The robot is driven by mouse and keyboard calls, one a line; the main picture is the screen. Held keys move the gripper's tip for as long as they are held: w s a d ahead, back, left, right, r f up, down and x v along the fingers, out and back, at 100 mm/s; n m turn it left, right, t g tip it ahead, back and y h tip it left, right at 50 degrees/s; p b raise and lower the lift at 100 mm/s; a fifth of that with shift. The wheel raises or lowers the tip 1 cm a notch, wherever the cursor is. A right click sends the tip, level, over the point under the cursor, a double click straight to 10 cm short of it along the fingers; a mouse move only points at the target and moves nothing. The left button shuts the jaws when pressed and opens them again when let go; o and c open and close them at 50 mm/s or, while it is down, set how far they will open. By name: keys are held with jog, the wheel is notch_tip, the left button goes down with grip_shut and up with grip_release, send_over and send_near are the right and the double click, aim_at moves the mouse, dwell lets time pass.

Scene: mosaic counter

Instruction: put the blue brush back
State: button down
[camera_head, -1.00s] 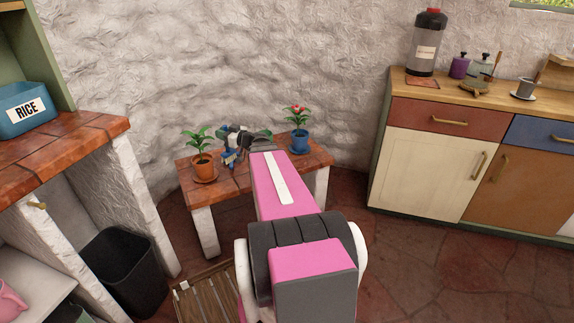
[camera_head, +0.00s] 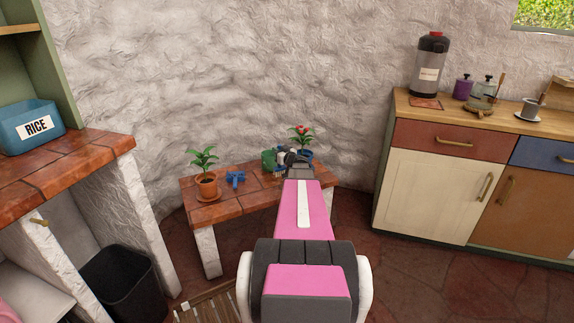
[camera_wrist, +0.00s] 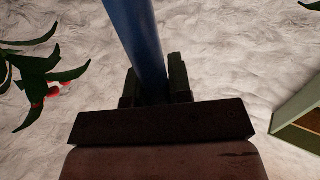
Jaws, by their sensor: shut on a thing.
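In the wrist view, my gripper (camera_wrist: 153,88) is shut on a blue handle-like shaft (camera_wrist: 135,35), which I take to be the blue brush. The shaft runs up out of the picture, so its far end is hidden there. In the head view, my gripper (camera_head: 296,158) is over the right part of the low tiled bench (camera_head: 243,203), close to the plant with red flowers (camera_head: 302,134). The brush cannot be made out clearly there. A small blue object (camera_head: 235,178) sits on the bench left of my gripper; its exact shape is unclear.
An orange-potted plant (camera_head: 206,186) stands at the bench's left. A green object (camera_head: 269,158) is beside my gripper. The flowering plant's blue pot is partly hidden by my arm. A rough white wall (camera_head: 230,80) rises behind. A cabinet (camera_head: 430,185) stands right, a tiled counter (camera_head: 75,165) left.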

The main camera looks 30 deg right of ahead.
jog(key=s+d+f, duration=0.1)
jog(key=d+f, duration=0.3)
jog(key=f, duration=0.2)
jog(key=shift+d+f, duration=0.25)
jog(key=shift+f, duration=0.2)
jog(key=c, duration=1)
grip_release()
jog(key=shift+f, duration=0.1)
jog(key=shift+c, duration=0.2)
